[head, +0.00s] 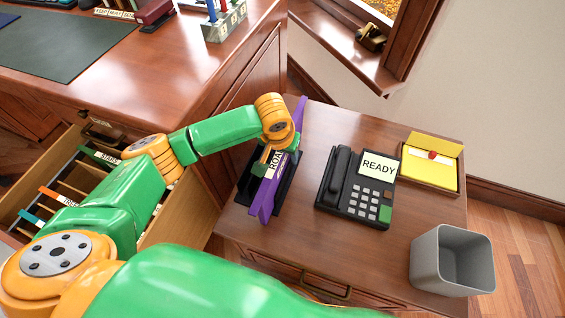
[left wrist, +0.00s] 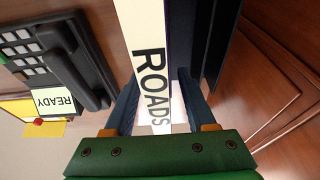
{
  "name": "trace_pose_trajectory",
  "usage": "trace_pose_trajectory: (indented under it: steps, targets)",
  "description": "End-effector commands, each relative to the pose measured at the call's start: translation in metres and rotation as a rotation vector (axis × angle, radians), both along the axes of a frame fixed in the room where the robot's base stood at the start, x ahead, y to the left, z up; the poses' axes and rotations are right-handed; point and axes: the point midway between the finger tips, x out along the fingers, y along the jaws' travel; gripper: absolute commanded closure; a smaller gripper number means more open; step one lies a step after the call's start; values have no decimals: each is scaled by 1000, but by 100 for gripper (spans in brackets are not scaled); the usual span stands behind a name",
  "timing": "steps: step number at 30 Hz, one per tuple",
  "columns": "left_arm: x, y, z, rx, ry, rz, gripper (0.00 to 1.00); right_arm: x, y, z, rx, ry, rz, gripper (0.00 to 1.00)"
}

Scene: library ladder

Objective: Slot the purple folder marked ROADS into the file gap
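The purple folder (head: 267,200) with the white ROADS label stands on edge at a black holder (head: 243,188) on the side table; I cannot tell whether it rests fully in it. My left gripper (head: 268,163) is at the folder's labelled edge. In the left wrist view the ROADS label (left wrist: 152,75) lies between the two fingers (left wrist: 158,90), with one finger on each side; whether they press on it is unclear. The open drawer (head: 180,212) at the left holds files with tabs, one reading STARS (head: 103,156). The file gap is not clearly visible. My right gripper is out of view.
A phone (head: 357,190) with a READY screen sits right of the folder. A yellow note box (head: 433,163) is behind it, and a grey bin (head: 452,262) stands at the table's right front. The large desk (head: 130,90) is at the upper left. My left arm covers part of the drawer.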

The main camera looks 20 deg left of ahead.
Motion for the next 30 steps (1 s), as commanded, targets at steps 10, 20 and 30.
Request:
trace_pose_trajectory:
  steps: [10,20,30]
  targets:
    - [0,0,0,0,0,0,100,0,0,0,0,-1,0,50]
    - [1,0,19,-2,-4,-1,100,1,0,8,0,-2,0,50]
    - [1,-1,96,-3,-2,0,100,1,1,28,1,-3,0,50]
